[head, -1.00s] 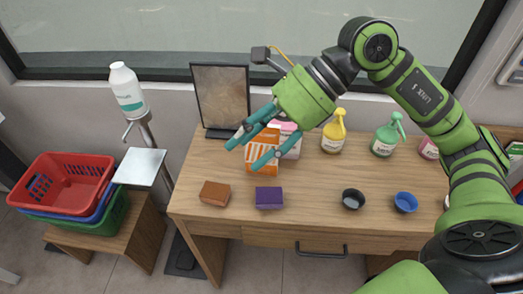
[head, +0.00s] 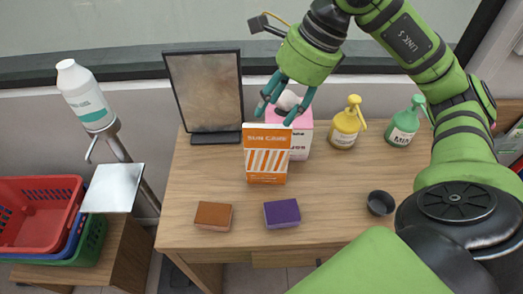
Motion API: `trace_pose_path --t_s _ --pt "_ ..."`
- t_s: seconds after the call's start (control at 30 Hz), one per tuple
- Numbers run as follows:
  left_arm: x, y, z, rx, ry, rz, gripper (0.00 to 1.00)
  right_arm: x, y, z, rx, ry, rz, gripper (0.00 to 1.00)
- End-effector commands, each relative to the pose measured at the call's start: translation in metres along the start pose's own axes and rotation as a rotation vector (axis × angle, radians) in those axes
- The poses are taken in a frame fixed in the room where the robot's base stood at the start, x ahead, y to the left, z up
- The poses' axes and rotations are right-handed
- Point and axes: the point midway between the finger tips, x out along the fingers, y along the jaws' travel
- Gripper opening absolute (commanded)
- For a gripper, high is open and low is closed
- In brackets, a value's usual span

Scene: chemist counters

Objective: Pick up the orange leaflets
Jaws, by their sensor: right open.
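An upright orange pack with white stripes and the words SUN CARE (head: 267,160) stands on the wooden counter, left of centre; I cannot tell whether it is a box or a stack of leaflets. A small flat brown-orange block (head: 213,216) lies in front of it to the left. My right gripper (head: 278,113) is open, fingers pointing down, at the top of the striped pack. Its fingers overlap the pack's top edge in the picture; contact cannot be told. My left gripper is not in view.
A pink-and-white container (head: 301,138) stands right behind the striped pack. A dark framed panel (head: 205,95) is behind left. A yellow bottle (head: 345,125) and a green bottle (head: 403,125) stand to the right. A purple block (head: 282,213) and black bowl (head: 380,203) are in front.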

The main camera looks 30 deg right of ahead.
Motion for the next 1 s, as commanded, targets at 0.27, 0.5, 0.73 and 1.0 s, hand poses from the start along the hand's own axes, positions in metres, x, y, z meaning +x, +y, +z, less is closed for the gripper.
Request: trace_pose_path --t_s 0.27,0.5,0.73,1.0 --pt "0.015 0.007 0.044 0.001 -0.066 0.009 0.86 0.026 0.001 -0.008 0.000 0.001 0.003 0.48" --pt "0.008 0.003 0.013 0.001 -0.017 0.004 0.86 0.047 0.003 -0.007 0.000 0.003 0.004 0.48" --pt "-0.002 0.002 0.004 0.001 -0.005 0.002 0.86 0.078 0.005 -0.007 0.000 0.000 0.006 0.48" --pt "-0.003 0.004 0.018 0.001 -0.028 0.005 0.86 0.089 0.004 -0.007 0.000 -0.001 0.001 0.48"
